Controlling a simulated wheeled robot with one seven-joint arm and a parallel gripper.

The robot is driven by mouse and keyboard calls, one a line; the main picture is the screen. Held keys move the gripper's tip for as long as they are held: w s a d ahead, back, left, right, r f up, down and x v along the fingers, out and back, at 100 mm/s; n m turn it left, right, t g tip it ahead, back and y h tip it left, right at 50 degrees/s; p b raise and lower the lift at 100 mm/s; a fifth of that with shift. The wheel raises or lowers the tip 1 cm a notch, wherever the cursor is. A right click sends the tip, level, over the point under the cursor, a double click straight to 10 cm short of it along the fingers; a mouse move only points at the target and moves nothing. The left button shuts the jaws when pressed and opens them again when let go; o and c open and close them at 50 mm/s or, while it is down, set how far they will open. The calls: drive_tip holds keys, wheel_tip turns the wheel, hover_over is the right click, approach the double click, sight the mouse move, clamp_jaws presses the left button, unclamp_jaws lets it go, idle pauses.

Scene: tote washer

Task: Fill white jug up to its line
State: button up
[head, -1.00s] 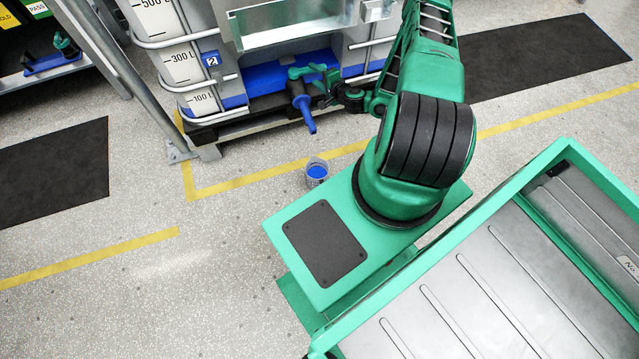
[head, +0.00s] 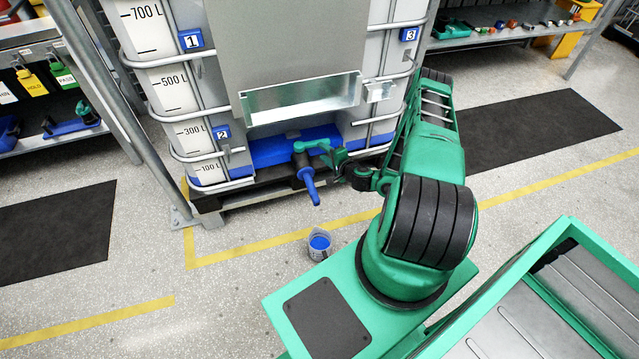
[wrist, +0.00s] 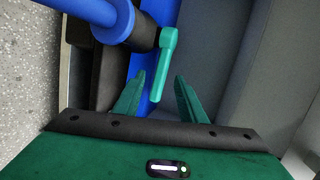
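The jug (head: 320,246), pale and see-through, stands upright on the floor with blue liquid inside. Its fill line is too small to make out. The blue tap spout (head: 309,187) points down from the tank (head: 180,95), above and slightly left of the jug in the picture. I cannot make out a stream. The tap's green lever (head: 312,146) also shows in the wrist view (wrist: 164,68). My gripper (wrist: 160,76) is open, with the lever's free end between its fingers and gaps visible on both sides. In the head view, my gripper (head: 338,160) is close beside the tap.
The tank stands on a dark pallet (head: 235,197) inside a metal cage. A metal post (head: 125,110) rises at its left. A shelf with tags (head: 35,80) is at the far left. Dark mats (head: 55,220) lie on the floor, and yellow lines (head: 250,247) mark it.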

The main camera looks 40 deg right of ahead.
sight(312, 144)
wheel_tip(312, 144, down, 9)
drive_tip(key=s+d+m+g+h, duration=0.2)
drive_tip(key=h, duration=0.2)
drive_tip(key=w+r+m+t+h, duration=0.1)
drive_tip(key=w+r+t+h, duration=0.1)
drive_tip(key=w+r+t, duration=0.3)
drive_tip(key=r+x, duration=0.1)
drive_tip(key=x, duration=0.8)
drive_tip(key=shift+w+a, duration=0.2)
drive_tip(key=shift+w, duration=0.05)
drive_tip(key=shift+y, duration=0.3)
clamp_jaws()
